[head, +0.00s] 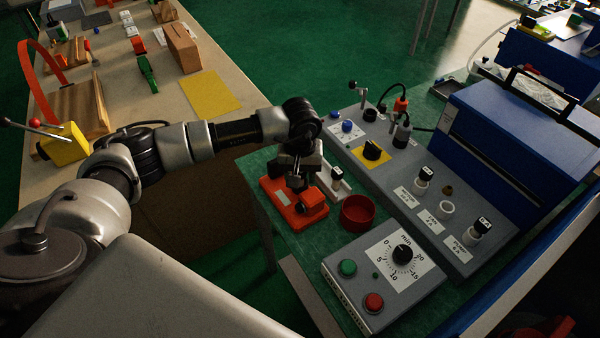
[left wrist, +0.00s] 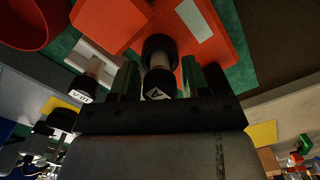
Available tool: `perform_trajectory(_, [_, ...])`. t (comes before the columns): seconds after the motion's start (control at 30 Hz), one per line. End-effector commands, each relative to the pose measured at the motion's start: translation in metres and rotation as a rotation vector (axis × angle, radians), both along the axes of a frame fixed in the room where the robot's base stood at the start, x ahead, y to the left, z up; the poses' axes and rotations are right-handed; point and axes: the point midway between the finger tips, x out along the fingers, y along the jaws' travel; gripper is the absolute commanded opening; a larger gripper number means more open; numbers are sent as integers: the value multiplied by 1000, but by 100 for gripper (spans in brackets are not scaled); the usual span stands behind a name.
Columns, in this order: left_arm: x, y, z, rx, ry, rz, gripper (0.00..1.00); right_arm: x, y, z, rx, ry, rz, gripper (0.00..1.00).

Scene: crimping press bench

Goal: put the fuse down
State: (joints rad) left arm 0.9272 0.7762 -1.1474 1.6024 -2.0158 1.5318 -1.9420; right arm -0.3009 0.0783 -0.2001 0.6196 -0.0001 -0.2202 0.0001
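My left gripper (head: 297,182) points down over the orange-red base (head: 283,207) on the green bench top. In the left wrist view a fuse (left wrist: 158,84) with a pale middle and a black cap marked "A" stands between the two fingers (left wrist: 160,80). A black round part lies at its far end, against the orange base (left wrist: 215,50). Whether the fingers press on the fuse is unclear. In the head view the gripper hides this fuse. Another fuse with a marked black cap (left wrist: 80,95) sits beside the base, in a pale holder (head: 334,184).
A red round dish (head: 357,213) stands just right of the base. A timer box (head: 383,280) with green and red buttons is in front. The grey panel (head: 405,165) with knobs and labelled fuse sockets, and the blue press (head: 515,150), stand to the right.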

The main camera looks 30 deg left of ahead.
Motion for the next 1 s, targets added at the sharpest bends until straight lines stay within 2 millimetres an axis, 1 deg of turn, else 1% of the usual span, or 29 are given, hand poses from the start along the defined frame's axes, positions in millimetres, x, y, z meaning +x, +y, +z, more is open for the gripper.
perform_trajectory(0.03, [0, 0, 0, 0, 0, 0, 54, 0, 0, 0, 0, 0, 0, 81])
perform_trajectory(0.07, [0, 0, 0, 0, 0, 0, 56, 0, 0, 0, 0, 0, 0, 81])
perform_trajectory(0.3, [0, 0, 1, 0, 0, 0, 56, 0, 0, 1, 0, 0, 0, 81])
perform_trajectory(0.4, [0, 0, 5, 0, 0, 0, 56, 0, 0, 6, 0, 0, 0, 81])
perform_trajectory(0.47, [1, 0, 10, 0, -4, 0, 56, 0, -1, 2, -1, 0, 0, 81])
perform_trajectory(0.57, [1, 0, 27, 0, -6, -1, 56, 0, -1, -2, -1, 0, 0, 81])
perform_trajectory(0.8, [1, 0, 79, 0, -5, -1, 56, 0, -1, -10, -2, 0, 0, 81])
perform_trajectory(0.9, [1, 0, 98, -1, -5, 0, 56, 0, -2, -12, -2, 0, 1, 81])
perform_trajectory(1.0, [1, 0, 111, 0, -4, 0, 56, 1, -2, -14, -2, 0, 1, 81])
